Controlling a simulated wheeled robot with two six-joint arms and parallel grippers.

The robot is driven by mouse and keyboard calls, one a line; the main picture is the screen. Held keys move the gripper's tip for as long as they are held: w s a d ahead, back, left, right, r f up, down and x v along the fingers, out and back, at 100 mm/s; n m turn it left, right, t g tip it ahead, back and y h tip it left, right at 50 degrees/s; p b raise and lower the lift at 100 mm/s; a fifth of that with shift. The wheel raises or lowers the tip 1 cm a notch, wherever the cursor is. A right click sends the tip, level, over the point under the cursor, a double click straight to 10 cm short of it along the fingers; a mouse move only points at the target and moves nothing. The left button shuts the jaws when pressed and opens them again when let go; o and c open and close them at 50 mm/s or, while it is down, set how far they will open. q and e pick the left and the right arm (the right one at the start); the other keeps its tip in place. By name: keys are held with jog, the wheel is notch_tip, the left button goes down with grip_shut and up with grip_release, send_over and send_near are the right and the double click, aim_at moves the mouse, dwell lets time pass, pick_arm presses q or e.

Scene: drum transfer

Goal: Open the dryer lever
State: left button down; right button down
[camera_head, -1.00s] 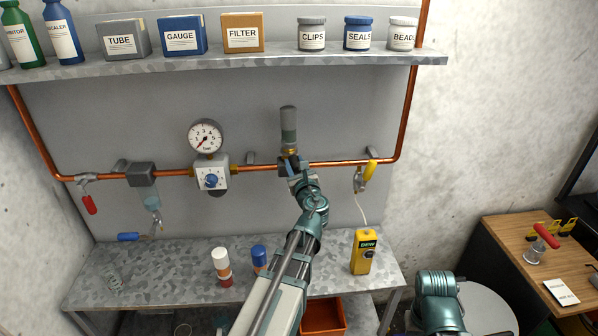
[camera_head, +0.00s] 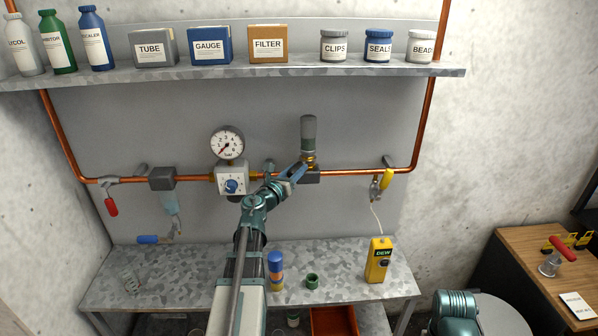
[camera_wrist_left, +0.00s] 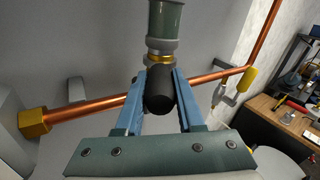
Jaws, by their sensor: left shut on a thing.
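The dryer is an upright grey-green canister (camera_head: 308,135) with a brass collar on a dark block in the copper pipe. In the left wrist view its canister (camera_wrist_left: 164,22) rises just beyond the fingers. My left gripper (camera_head: 297,173) is at the block below the canister, reaching in from the lower left. In the left wrist view its blue fingers are shut on a black rounded lever end (camera_wrist_left: 159,92), which I take as the dryer lever. In the head view the gripper hides most of the lever. My right gripper is not in view.
A pressure gauge (camera_head: 227,142) and a regulator (camera_head: 231,180) sit left of the dryer. A yellow-handled valve (camera_head: 386,180) is on the right. Below are a metal bench (camera_head: 345,262), a yellow DEW meter (camera_head: 378,260) and a blue-orange bottle (camera_head: 276,268). A loaded shelf (camera_head: 260,72) hangs above.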

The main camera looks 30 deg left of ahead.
pick_arm(q)
jog(key=shift+a, duration=0.15)
dwell(0.4)
jog(key=c, duration=0.5)
grip_release()
